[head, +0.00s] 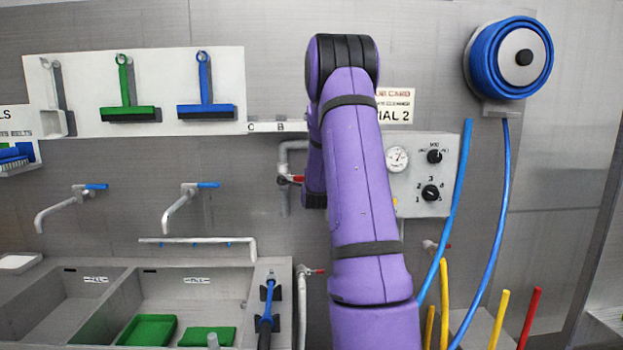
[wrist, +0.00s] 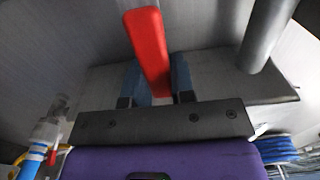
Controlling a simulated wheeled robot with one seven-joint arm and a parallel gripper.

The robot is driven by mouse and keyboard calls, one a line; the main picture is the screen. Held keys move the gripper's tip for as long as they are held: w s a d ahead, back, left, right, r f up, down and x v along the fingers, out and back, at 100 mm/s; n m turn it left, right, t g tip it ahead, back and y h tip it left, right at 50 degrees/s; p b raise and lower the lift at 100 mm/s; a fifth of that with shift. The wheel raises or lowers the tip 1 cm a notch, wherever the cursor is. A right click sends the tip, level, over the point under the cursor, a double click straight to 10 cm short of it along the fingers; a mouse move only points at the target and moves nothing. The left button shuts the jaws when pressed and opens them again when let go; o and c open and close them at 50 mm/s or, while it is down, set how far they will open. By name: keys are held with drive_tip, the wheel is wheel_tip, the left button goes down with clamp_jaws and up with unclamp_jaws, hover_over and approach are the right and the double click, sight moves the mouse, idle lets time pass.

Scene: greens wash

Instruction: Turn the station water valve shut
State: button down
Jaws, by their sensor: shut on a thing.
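A red valve lever (wrist: 148,45) stands between the two blue-grey fingers of my gripper (wrist: 156,78) in the wrist view. The gripper is shut on it, and the lever's free end sticks out past the fingers. In the head view a grey wall pipe (head: 284,160) carries a red-handled valve (head: 291,179) just left of my purple arm. My gripper is hidden behind the arm there, so I cannot see the grip from that side. The valve body is not clear in the wrist view.
A control box (head: 419,185) with a gauge and knobs is right of my arm. A blue hose reel (head: 510,58) hangs at upper right. A grey pipe (wrist: 266,35) stands close right of the gripper.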

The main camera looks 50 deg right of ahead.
drive_tip(key=shift+f, duration=0.1)
drive_tip(key=c, duration=1)
unclamp_jaws()
drive_tip(key=shift+o, duration=0.2)
drive_tip(key=v, duration=1)
drive_tip(key=shift+s+a, duration=0.25)
drive_tip(key=shift+s, duration=0.1)
